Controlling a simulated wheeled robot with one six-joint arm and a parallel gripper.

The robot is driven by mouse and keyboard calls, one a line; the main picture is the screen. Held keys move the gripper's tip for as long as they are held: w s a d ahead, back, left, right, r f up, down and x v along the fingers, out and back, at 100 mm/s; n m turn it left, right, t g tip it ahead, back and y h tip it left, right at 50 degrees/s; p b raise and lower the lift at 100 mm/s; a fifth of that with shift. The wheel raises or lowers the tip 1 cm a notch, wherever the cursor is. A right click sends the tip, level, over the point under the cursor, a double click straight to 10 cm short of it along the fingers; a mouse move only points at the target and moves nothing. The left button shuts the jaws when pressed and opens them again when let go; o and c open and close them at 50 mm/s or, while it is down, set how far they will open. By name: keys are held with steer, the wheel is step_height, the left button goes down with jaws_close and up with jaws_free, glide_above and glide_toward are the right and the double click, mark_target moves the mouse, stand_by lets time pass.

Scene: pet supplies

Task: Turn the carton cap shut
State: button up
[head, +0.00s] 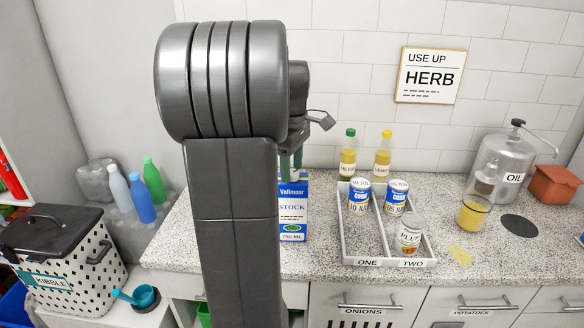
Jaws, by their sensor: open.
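The blue and white stock carton (293,212) stands upright on the speckled counter, just right of my arm, which hides its left part. My gripper (291,162) points down directly above the carton's top, with its greenish fingertips apart. The cap is at the carton's top among the fingertips. My gripper and arm hide most of it, so I cannot tell how far it is turned or whether the fingers touch it.
Right of the carton, a two-lane tray (385,261) holds several cans. Two oil bottles (348,155) stand behind it. An oil dispenser (503,165) and a yellow cup (473,213) are further right. A kibble bin (62,262) is at left.

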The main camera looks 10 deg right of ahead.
steer(key=shift+f, duration=0.35)
steer(key=c, duration=1)
